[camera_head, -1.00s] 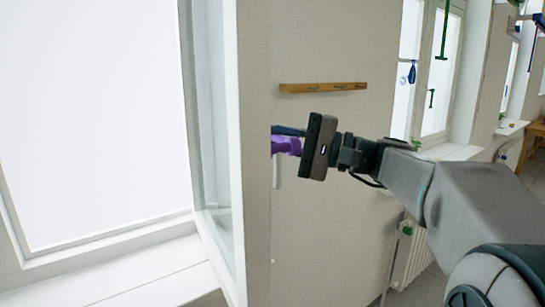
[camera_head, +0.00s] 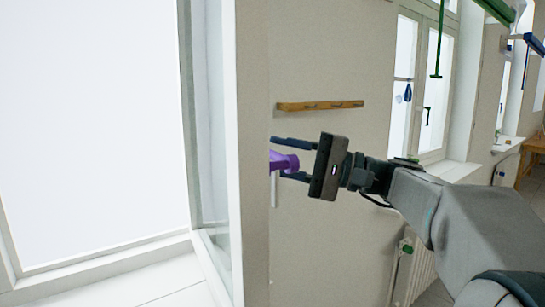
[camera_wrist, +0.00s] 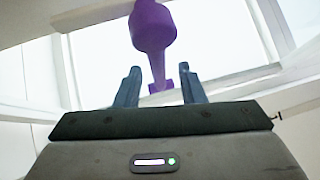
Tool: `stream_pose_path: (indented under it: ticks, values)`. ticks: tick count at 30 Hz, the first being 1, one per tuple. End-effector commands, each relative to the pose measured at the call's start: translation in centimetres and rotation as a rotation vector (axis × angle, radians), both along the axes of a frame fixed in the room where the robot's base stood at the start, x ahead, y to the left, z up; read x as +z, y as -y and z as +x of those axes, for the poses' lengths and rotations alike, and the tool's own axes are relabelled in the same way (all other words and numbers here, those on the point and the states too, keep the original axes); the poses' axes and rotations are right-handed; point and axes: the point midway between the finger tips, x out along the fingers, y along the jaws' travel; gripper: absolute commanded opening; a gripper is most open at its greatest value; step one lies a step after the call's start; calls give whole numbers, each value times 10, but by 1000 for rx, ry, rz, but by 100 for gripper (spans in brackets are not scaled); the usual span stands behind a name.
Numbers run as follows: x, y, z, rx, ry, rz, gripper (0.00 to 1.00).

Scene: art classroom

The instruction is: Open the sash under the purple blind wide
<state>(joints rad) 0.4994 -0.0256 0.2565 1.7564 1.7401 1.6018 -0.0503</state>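The window sash (camera_head: 245,150) stands swung inward in the head view, seen nearly edge-on, with the bright window opening to its left. A purple handle (camera_head: 287,162) sticks out at the right side of the sash edge, partly hidden by it. My gripper (camera_head: 279,157) reaches in from the right with its fingers apart, one above and one below the handle. In the wrist view the purple handle (camera_wrist: 153,28) looms large, its narrow lower end between the open fingers (camera_wrist: 160,69); no grip on it shows. The purple blind cannot be made out.
A wooden hook rail (camera_head: 320,105) is on the wall behind my gripper. A radiator (camera_head: 422,270) stands below at right. Another window (camera_head: 433,90) with green and blue fittings is farther right. The white sill (camera_head: 150,285) lies at lower left.

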Motion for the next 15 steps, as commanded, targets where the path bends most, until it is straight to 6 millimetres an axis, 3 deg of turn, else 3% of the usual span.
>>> stream_pose_path:
  ticks: [9, 15]
  values:
    - [-14, 71, -17, -3, 2, 0, 36]
    - [-18, 101, -25, -3, 0, 0, 36]
